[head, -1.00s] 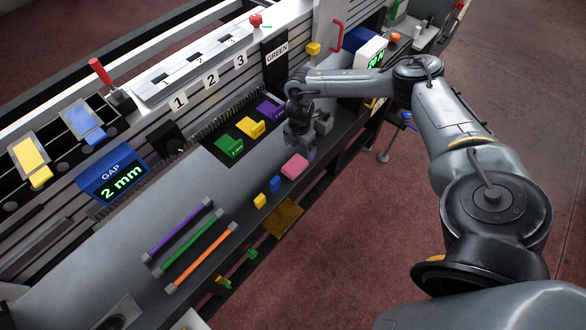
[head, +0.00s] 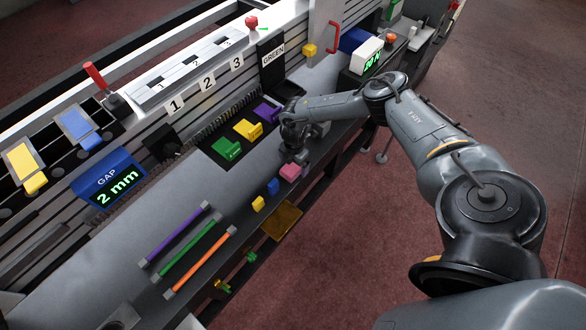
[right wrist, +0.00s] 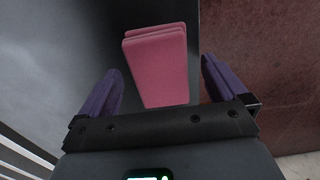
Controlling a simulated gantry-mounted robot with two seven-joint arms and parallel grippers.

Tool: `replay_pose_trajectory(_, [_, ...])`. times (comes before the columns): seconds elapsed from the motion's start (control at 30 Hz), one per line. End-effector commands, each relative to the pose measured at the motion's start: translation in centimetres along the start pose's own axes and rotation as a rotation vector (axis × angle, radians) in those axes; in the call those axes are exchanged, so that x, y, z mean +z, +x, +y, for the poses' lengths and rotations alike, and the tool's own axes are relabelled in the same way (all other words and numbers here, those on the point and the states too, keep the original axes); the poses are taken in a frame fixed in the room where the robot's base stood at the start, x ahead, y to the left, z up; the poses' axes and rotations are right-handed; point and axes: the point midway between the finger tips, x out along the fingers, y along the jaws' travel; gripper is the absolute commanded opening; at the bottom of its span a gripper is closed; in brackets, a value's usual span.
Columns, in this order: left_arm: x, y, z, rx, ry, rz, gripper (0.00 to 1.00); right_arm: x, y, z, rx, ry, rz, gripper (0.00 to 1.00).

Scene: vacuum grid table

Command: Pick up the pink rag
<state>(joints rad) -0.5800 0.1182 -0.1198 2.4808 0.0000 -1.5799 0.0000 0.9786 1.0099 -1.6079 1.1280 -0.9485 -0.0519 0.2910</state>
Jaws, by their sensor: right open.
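The pink rag (head: 290,171) is a small folded block at the front edge of the grey table, partly covered by my right gripper in the head view. In the right wrist view the rag (right wrist: 158,62) lies between and just ahead of the two purple fingers. My right gripper (right wrist: 162,88) is open and empty, its fingers on either side of the rag's line. In the head view the right gripper (head: 297,155) is just above and behind the rag. My left gripper is not in view.
A blue block (head: 273,186) and a yellow block (head: 258,204) lie next to the rag along the edge. Green (head: 226,148), yellow (head: 248,129) and purple (head: 267,112) pieces sit on a dark pad behind. Coloured rods (head: 190,246) lie at the front left. The floor drops away beyond the edge.

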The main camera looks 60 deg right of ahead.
Motion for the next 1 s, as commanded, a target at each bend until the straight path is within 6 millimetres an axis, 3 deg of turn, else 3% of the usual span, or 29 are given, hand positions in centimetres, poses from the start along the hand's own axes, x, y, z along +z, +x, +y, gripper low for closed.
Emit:
replay_pose_trajectory(0.33, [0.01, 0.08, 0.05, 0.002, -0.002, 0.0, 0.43, 0.05, 0.65, -0.03, 0.0, 0.0, -0.001, 0.97])
replay_pose_trajectory(0.7, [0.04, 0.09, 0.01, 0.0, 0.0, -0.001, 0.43, 0.05, 0.63, -0.03, 0.0, 0.0, -0.001, 0.41])
replay_pose_trajectory(1.0, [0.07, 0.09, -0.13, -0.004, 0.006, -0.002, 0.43, 0.05, 0.5, -0.02, 0.0, 0.0, -0.001, 0.38])
